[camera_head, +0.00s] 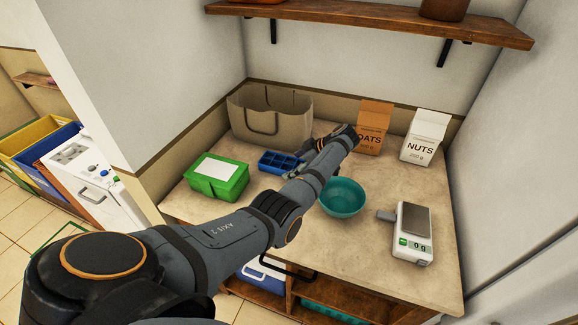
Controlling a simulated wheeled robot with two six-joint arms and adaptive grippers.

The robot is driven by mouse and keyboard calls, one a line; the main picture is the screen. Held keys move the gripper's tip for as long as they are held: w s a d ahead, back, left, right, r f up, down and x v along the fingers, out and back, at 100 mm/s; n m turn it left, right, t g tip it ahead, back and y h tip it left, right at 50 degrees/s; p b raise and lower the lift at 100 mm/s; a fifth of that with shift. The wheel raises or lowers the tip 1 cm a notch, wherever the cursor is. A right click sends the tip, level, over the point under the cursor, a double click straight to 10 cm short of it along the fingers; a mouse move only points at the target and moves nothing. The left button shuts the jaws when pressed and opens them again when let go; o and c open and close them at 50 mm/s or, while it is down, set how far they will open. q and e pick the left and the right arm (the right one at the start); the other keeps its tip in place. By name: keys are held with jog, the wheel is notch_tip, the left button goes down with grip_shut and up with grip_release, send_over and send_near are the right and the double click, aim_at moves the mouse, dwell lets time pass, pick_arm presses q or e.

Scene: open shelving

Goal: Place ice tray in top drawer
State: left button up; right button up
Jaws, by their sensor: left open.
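The blue ice tray (276,160), with several square compartments, lies on the beige counter between a green box and a paper bag. My left arm reaches in from the lower left across the counter, and its wrist bends back down toward the tray. My left gripper (298,168) is open, just right of the tray's near right corner; its fingers are small and partly hidden by my arm. I cannot tell whether it touches the tray. A dark bar handle (290,269) shows below the counter's front edge, partly behind my arm; no open drawer is clearly visible. My right gripper is not in view.
On the counter (330,250) stand a green box (229,187), a bag (291,114), a teal bowl (342,202), a scale (414,222), and oats (369,146) and nuts (418,154) cartons. A wooden shelf (380,22) hangs above. The counter's front middle is clear.

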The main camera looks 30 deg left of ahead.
aim_at(285, 162)
pick_arm(q)
jog(key=shift+c, duration=0.3)
jog(key=c, duration=1.4)
jog(key=shift+r, duration=0.1)
jog(key=shift+c, duration=0.2)
notch_tip(285, 162, up, 3)
jog(key=shift+w+f, duration=0.1)
jog(key=s+r, duration=0.1)
jog(key=s+d+r, duration=0.1)
jog(key=r, duration=0.1)
jog(key=shift+s, duration=0.25)
jog(key=s+d+r+p, duration=0.3)
jog(key=s+r+p, duration=0.3)
jog(key=s+p, duration=0.5)
jog(key=shift+d+r, duration=0.35)
jog(key=shift+r, duration=0.05)
